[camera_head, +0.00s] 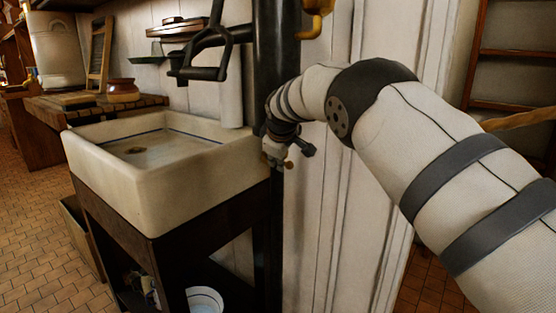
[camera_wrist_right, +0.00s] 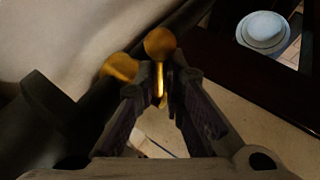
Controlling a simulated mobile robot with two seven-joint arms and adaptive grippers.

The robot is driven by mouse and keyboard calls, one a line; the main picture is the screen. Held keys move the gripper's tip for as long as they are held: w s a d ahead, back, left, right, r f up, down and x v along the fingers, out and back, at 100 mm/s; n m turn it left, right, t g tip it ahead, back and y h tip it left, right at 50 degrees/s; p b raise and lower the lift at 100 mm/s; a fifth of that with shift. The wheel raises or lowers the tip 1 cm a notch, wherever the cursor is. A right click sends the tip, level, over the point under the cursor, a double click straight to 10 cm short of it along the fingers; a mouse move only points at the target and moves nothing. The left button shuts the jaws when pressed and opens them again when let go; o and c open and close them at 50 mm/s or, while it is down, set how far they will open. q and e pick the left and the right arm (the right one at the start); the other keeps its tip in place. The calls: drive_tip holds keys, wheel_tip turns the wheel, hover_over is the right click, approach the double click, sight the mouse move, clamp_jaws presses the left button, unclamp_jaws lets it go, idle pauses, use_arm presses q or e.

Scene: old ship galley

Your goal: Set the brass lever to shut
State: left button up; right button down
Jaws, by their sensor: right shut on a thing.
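The brass lever (camera_wrist_right: 160,45) shows in the right wrist view as a rounded brass end with a thin stem running down between my fingers. My right gripper (camera_wrist_right: 165,78) is shut on it, with the fingertips on either side of the stem. A second rounded brass piece (camera_wrist_right: 120,67) sits just left of the fingertips. In the head view my right gripper (camera_head: 277,152) is at the dark upright pipe (camera_head: 278,55), by the sink's right corner. There only a small brass bit (camera_head: 288,164) shows, and the gripper hides the rest. My left gripper is not in view.
A white sink (camera_head: 155,190) on a dark wooden stand is left of the gripper. A black pump handle (camera_head: 207,73) is above it. A brass fitting (camera_head: 316,18) is high by the pipe. A pale bucket (camera_head: 204,299) is below. The panelled wall (camera_head: 325,220) is close behind.

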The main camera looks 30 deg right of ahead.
drive_tip(key=c, duration=1.9)
unclamp_jaws()
drive_tip(key=shift+s+d+f, duration=0.1)
drive_tip(key=shift+d, duration=0.1)
drive_tip(key=shift+c, duration=0.2)
drive_tip(key=v, duration=1.2)
